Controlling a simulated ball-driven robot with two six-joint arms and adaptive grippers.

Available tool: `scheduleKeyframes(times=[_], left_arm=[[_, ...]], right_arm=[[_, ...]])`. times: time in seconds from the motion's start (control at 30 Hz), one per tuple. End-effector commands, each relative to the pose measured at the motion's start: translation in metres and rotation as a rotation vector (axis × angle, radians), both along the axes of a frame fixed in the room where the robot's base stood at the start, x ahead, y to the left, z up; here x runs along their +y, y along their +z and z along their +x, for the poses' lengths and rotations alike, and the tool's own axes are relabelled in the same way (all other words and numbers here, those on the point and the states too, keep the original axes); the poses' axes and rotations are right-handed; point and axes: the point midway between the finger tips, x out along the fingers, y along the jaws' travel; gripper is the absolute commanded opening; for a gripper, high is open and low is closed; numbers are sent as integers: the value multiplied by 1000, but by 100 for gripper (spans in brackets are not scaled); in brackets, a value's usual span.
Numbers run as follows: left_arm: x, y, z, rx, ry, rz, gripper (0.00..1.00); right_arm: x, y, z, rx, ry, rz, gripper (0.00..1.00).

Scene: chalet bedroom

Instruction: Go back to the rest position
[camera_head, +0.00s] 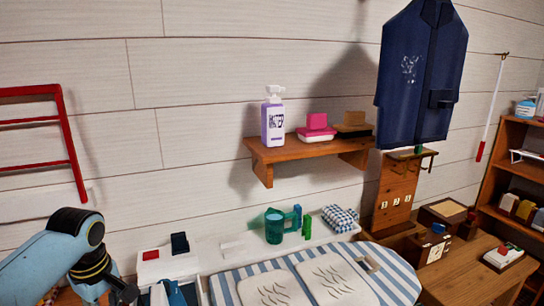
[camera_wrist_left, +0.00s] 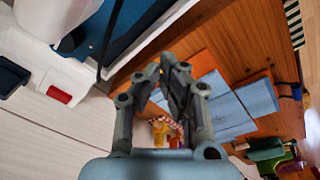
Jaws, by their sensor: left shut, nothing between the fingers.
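My left arm (camera_head: 60,255) comes in from the left edge in the head view, blue with dark joints, and bends down at the lower left. Its gripper is not clearly visible there. In the left wrist view my left gripper (camera_wrist_left: 163,72) is shut with its fingertips together and nothing between them. Beyond the fingers lie a wooden floor (camera_wrist_left: 135,62) and blurred blue-grey panels (camera_wrist_left: 215,95). My right arm and gripper are in neither view.
A wall shelf (camera_head: 300,150) holds a purple pump bottle (camera_head: 273,118). A red rack (camera_head: 68,140) is on the left wall.

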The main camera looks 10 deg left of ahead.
Motion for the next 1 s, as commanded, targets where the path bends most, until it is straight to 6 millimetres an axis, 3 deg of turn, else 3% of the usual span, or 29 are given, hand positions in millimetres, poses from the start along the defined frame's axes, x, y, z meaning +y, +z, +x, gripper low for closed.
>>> scheduleKeyframes(times=[0.1,0.23,0.5,0.87,0.9,1.0], left_arm=[[-29,-1,-42,-12,-272,33,0],[-59,14,-93,-38,-609,85,0],[-91,55,-161,-73,-1025,172,0],[-108,108,-218,-94,-1341,270,0],[-108,107,-220,-93,-1361,277,0],[-106,75,-214,-83,-1354,268,0]], right_arm=[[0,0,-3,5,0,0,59],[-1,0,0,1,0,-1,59],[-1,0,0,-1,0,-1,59],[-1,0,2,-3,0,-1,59],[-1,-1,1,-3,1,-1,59],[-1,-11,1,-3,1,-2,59]])
